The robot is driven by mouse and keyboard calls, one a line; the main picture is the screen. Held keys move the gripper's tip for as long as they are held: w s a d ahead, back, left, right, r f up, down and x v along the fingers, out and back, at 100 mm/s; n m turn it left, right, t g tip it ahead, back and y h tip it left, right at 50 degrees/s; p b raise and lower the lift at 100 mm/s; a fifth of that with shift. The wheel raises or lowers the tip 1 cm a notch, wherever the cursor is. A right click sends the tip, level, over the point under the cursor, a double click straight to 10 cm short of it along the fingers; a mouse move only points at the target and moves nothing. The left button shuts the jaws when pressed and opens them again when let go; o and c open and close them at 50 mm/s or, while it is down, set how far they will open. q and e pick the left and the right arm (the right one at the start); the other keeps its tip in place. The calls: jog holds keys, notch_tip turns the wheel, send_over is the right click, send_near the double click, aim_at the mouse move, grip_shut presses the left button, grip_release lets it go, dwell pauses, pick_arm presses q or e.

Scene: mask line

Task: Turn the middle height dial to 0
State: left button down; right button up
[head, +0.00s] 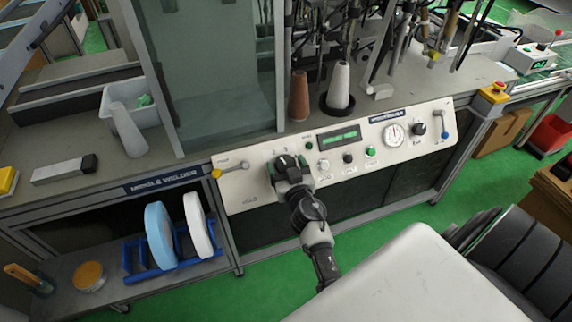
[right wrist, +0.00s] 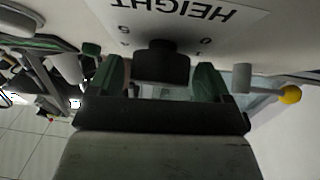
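The height dial (right wrist: 161,63) is a black knob on the white panel, under an upside-down "HEIGHT" label (right wrist: 188,14) in the right wrist view. A few digits, including a 0, show around it; I cannot tell which one it points to. My right gripper (head: 287,166) is at the left part of the control panel (head: 240,185) in the head view and mostly hides the dial there. In the right wrist view its two green fingers stand open on either side of the knob, with a small gap at least on the left. My left gripper is not in view.
The panel also has a yellow-tipped lever (head: 232,169), a green display (head: 339,135), a gauge (head: 396,134), a black knob (head: 420,129) and a blue-tipped lever (head: 445,130). A yellow box with a red button (head: 493,95) sits at the panel's right end.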

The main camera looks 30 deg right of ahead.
jog(key=c, duration=0.7)
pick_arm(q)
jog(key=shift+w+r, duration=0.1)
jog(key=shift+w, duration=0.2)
